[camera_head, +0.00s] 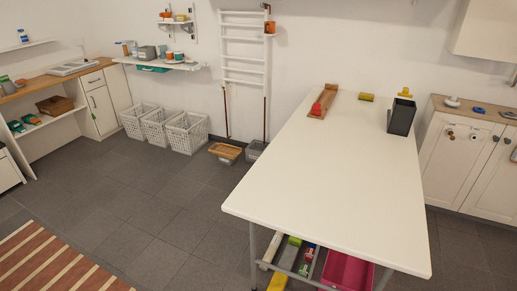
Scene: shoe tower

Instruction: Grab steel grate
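I cannot make out a steel grate for certain in the head view. A large white table (330,175) stands in front of me to the right. On its far side lie a wooden board (324,99) with a red object (316,109) on it, a yellow block (366,97) and a dark upright container (401,116). Neither of my grippers shows in this view.
Under the table's front are a pink bin (347,271) and several small items. White baskets (187,133) stand by the back wall, beside a white wall rack (243,50). Cabinets stand left and right.

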